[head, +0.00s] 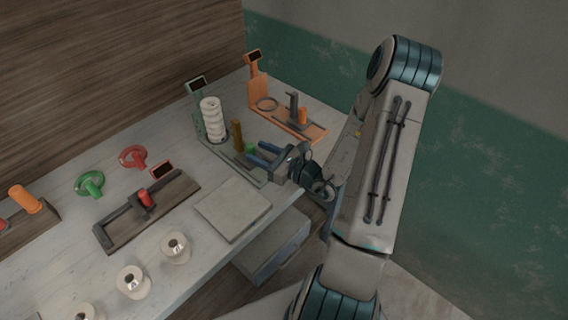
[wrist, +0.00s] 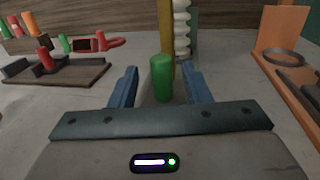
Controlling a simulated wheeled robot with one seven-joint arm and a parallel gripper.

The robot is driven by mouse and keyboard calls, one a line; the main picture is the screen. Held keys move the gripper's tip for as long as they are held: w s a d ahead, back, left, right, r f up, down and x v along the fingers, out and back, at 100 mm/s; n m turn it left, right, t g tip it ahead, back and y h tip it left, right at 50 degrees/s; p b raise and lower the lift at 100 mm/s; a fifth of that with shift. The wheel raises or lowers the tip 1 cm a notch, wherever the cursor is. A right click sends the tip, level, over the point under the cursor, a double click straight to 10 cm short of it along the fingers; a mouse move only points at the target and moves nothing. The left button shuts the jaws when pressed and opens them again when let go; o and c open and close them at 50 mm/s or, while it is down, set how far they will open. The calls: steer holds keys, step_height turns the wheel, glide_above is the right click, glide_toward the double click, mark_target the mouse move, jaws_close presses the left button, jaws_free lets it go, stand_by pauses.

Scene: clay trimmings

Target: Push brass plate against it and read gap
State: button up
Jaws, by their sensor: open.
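The brass plate (head: 237,135) stands upright on the green-framed gauge (head: 195,128), apart from the white ribbed stack (head: 212,130). In the wrist view the brass plate (wrist: 167,40) rises behind a green handle (wrist: 161,80), with the white stack (wrist: 181,40) just to its right. My gripper (head: 254,152) is open, its blue fingers on either side of the green handle; whether they touch it I cannot tell. The gauge's dark display (head: 197,84) is too small to read.
An orange gauge (head: 300,128) with a ring stands to the right. A dark slide fixture (head: 112,235) with a red knob lies left. A pale square slab (head: 233,208) and white spools (head: 175,247) lie near the table's front edge. Red and green clamps lie behind.

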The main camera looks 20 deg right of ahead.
steer(key=b+v, duration=0.1)
steer(key=v, duration=0.9)
steer(key=shift+s+d, duration=0.15)
steer(key=shift+d, duration=0.05)
steer(key=s+a+r+n+g+y, duration=0.1)
steer(key=a+n+g, duration=0.1)
steer(key=a, duration=0.1)
steer(key=s+a+r+n+g+y, duration=0.1)
steer(key=a+n+g, duration=0.2)
steer(key=s+a+r+n+g+y, duration=0.1)
steer(key=a+n+g, duration=0.1)
steer(key=a+n, duration=0.1)
steer(key=shift+a+r+g+y, duration=0.15)
steer(key=shift+r+g+y, duration=0.15)
steer(key=shift+y, duration=0.1)
steer(key=s+a+r+n+g+h, duration=0.2)
steer(key=s+a+n+g+h, duration=0.1)
steer(key=s+a+n+g, duration=0.5)
steer(key=s+d+r+n+t+h, duration=0.2)
steer(key=d+r+n+h, duration=0.4)
steer(key=n+h, duration=0.4)
steer(key=r+n+t, duration=0.1)
steer(key=n, duration=0.2)
steer(key=shift+d+r+t+h, duration=0.25)
steer(key=shift+r+t+h, duration=0.05)
steer(key=shift+r+h, duration=0.1)
